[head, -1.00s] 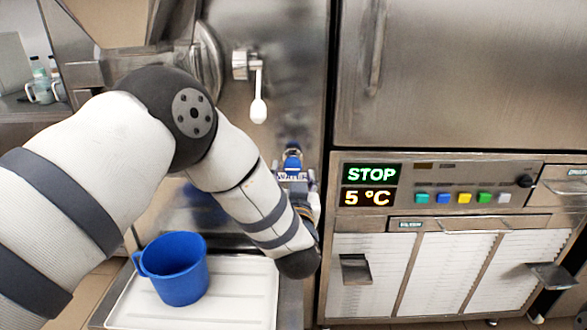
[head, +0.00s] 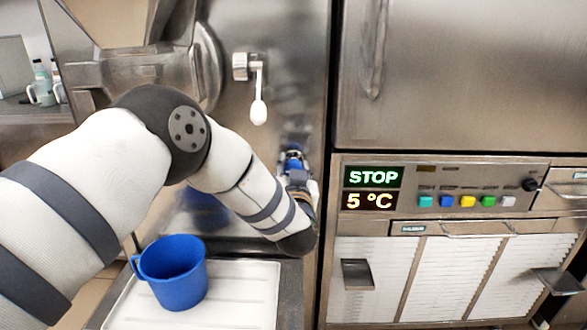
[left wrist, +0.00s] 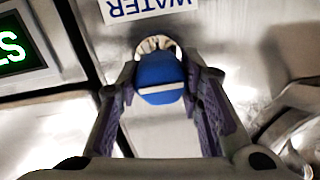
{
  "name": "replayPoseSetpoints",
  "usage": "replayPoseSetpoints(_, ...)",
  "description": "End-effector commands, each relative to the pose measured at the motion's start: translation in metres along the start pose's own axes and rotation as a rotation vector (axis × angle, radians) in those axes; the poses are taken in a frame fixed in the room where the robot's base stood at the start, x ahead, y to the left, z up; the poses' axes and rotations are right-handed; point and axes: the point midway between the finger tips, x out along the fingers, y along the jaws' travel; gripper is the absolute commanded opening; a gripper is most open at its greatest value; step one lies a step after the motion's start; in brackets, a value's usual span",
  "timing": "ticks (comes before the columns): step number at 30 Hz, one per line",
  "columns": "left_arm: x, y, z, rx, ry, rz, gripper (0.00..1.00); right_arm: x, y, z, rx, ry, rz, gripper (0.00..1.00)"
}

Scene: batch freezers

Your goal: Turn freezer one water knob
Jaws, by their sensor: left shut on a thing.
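The blue water knob (head: 292,157) is on the steel front of the freezer, close to its right edge. In the left wrist view the knob (left wrist: 160,78) sits between both fingers, below an upside-down WATER label (left wrist: 150,8). My left gripper (left wrist: 160,85) is shut on the knob, with a finger on each side. In the head view my left gripper (head: 298,178) is partly hidden by its own wrist. My right gripper is not in view.
A blue mug (head: 172,275) stands on a white tray (head: 245,295) below the arm. A white-handled lever (head: 258,110) hangs above left of the knob. At right is a panel with a STOP display (head: 373,178) and coloured buttons.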

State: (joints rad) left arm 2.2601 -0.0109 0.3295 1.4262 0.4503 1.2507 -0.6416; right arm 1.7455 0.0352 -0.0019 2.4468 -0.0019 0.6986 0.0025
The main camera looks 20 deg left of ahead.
Motion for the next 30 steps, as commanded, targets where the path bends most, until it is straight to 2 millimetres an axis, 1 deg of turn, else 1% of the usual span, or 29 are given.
replayPoseSetpoints(5, 0.0, -0.001, 0.0, -0.046, -0.002, 0.0, 0.06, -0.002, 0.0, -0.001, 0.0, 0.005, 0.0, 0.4)
replayPoseSetpoints(11, 0.0, -0.001, -0.001, -0.175, -0.008, 0.0, 0.06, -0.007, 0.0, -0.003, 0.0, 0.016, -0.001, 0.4)
replayPoseSetpoints(30, 0.0, -0.003, 0.001, -0.773, -0.037, 0.004, 0.06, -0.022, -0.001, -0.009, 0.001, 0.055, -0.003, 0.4)
